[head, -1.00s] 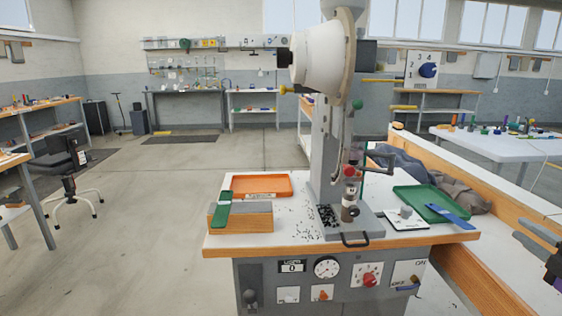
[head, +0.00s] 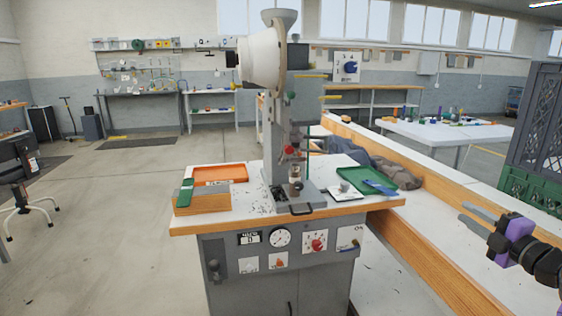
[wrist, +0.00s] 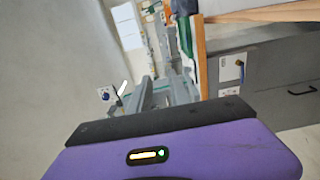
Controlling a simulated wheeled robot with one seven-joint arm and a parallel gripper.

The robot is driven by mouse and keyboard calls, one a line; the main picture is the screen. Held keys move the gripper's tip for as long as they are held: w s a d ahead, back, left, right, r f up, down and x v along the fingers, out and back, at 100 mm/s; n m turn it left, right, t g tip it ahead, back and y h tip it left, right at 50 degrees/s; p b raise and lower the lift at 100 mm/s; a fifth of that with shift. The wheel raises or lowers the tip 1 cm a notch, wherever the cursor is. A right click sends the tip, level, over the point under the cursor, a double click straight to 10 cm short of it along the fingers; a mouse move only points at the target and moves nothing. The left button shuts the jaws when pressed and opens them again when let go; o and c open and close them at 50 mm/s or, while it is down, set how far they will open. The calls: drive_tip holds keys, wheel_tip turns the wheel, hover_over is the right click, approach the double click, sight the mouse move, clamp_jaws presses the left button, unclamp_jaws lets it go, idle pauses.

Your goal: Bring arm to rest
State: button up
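My gripper (head: 464,213) is at the right of the head view, with grey fingers and a purple body. It is over the white bench top, to the right of the eyelet press (head: 280,120) and apart from it. In the wrist view the two fingers of my gripper (wrist: 157,80) stand apart, with nothing seen held between them. The rest of my arm runs out of the head view at the right edge.
A wood-edged bench (head: 415,240) runs along the right. Dark and green crates (head: 535,140) stand at far right.

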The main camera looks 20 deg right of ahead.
drive_tip(key=s+d+r+m+h, duration=0.25)
drive_tip(key=d+m+h, duration=0.2)
drive_tip(key=m, duration=0.45)
drive_tip(key=s+a+f+m+g+h+b, duration=0.1)
drive_tip(key=s+a+f+m+h+b, duration=0.1)
drive_tip(key=s+a+f+m, duration=0.5)
drive_tip(key=s+a+f+m+g+h+b, duration=0.1)
drive_tip(key=s+a+f+m+h, duration=0.15)
drive_tip(key=a+f, duration=0.45)
drive_tip(key=s+a+f+n+g+y+b, duration=0.1)
drive_tip(key=s+a+f+y+b, duration=0.55)
drive_tip(key=s+a, duration=0.9)
drive_tip(key=s+a+f+y+b, duration=0.1)
drive_tip(key=s+a+f+y, duration=0.2)
drive_tip(key=s+a+f, duration=0.95)
drive_tip(key=s+a+r+p, duration=0.1)
drive_tip(key=r+p, duration=0.7)
drive_tip(key=r, duration=0.2)
drive_tip(key=s+a+r+p, duration=0.1)
drive_tip(key=a+r+p, duration=0.1)
drive_tip(key=r+p, duration=0.7)
drive_tip(key=shift+r, duration=0.8)
